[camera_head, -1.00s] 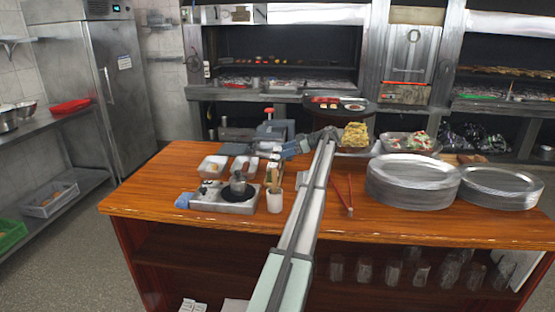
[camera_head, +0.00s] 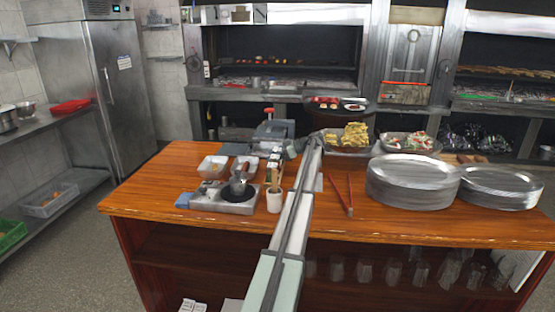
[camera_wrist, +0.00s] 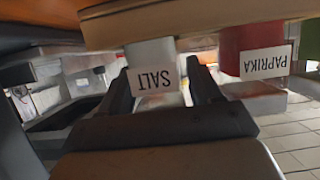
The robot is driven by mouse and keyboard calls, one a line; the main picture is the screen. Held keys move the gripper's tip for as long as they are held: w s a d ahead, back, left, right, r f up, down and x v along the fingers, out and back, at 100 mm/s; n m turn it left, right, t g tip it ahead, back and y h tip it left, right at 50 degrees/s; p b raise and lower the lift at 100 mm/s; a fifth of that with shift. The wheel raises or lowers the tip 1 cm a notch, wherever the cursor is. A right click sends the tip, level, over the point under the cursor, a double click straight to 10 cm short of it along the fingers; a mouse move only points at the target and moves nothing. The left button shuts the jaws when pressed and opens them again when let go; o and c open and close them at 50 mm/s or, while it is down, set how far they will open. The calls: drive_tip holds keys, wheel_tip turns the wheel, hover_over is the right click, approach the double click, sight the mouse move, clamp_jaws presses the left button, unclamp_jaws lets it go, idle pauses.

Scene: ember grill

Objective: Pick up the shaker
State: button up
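A white shaker labelled SALT (camera_wrist: 152,80) shows upside down in the wrist view, just beyond and between the two fingers of my gripper (camera_wrist: 160,92). The fingers are apart, with a gap visible on the right side of the shaker; I cannot tell whether either finger touches it. A red shaker labelled PAPRIKA (camera_wrist: 245,58) stands to its right in that view, outside the fingers. In the head view my gripper is near the small containers at the counter's left middle, too small and hidden to make out clearly.
The wooden counter (camera_head: 340,228) holds a steel burner unit (camera_head: 225,203), a white utensil cup (camera_head: 274,200), white tubs (camera_head: 212,166), red tongs (camera_head: 347,200) and stacked metal plates (camera_head: 412,182). A tray of fries (camera_head: 350,139) sits behind my arm.

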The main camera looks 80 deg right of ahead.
drive_tip(key=c, duration=0.6)
drive_tip(key=shift+c, duration=0.2)
